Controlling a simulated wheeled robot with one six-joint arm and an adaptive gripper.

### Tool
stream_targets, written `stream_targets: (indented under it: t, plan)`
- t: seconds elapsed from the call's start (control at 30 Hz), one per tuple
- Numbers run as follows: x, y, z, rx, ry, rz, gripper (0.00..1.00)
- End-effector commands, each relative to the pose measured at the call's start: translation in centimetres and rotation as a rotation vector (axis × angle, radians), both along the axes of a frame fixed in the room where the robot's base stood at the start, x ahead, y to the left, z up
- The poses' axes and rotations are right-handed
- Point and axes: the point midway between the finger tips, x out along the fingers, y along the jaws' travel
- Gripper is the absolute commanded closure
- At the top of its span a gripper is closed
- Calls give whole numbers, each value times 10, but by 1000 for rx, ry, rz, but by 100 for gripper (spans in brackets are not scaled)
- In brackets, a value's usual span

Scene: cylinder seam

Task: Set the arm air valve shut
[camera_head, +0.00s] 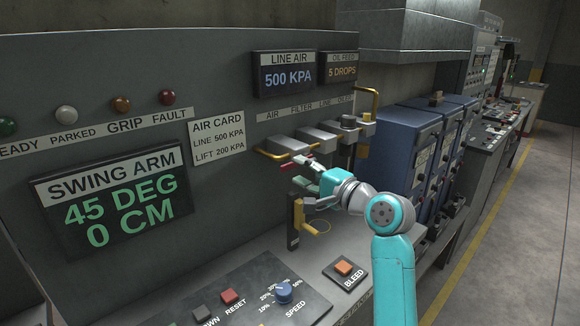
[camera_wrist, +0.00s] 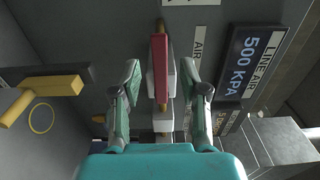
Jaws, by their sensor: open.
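The arm air valve shows a red handle (camera_wrist: 160,68) in the wrist view, lying along a brass-coloured pipe by the AIR label (camera_wrist: 198,48). In the head view only a little red of the handle (camera_head: 285,166) shows beside my fingers. My gripper (camera_head: 310,177) is at the valve, under the row of grey air units. In the wrist view its two fingers (camera_wrist: 160,75) stand apart, one on each side of the red handle. A gap shows on both sides, so the fingers do not appear to grip it. The valve body is partly hidden.
A yellow-handled lever (camera_head: 298,215) on a dark post stands just below my gripper. Grey units (camera_head: 318,138) and a yellow pipe (camera_head: 374,103) stick out above and right. The line air display (camera_head: 287,78) reads 500 KPA. A bleed button (camera_head: 344,268) sits on the lower desk.

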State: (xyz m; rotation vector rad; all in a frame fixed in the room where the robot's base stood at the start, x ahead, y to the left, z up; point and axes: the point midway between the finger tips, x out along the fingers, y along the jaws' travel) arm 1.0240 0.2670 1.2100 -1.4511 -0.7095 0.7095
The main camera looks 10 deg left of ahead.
Motion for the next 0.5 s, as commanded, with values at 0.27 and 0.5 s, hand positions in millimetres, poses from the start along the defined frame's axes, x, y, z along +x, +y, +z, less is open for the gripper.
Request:
stream_targets:
  t: [0.27, 0.5]
  plan:
    - [23, 30, 0, 0, 0, 0, 56]
    - [28, 36, 0, -1, -1, 0, 56]
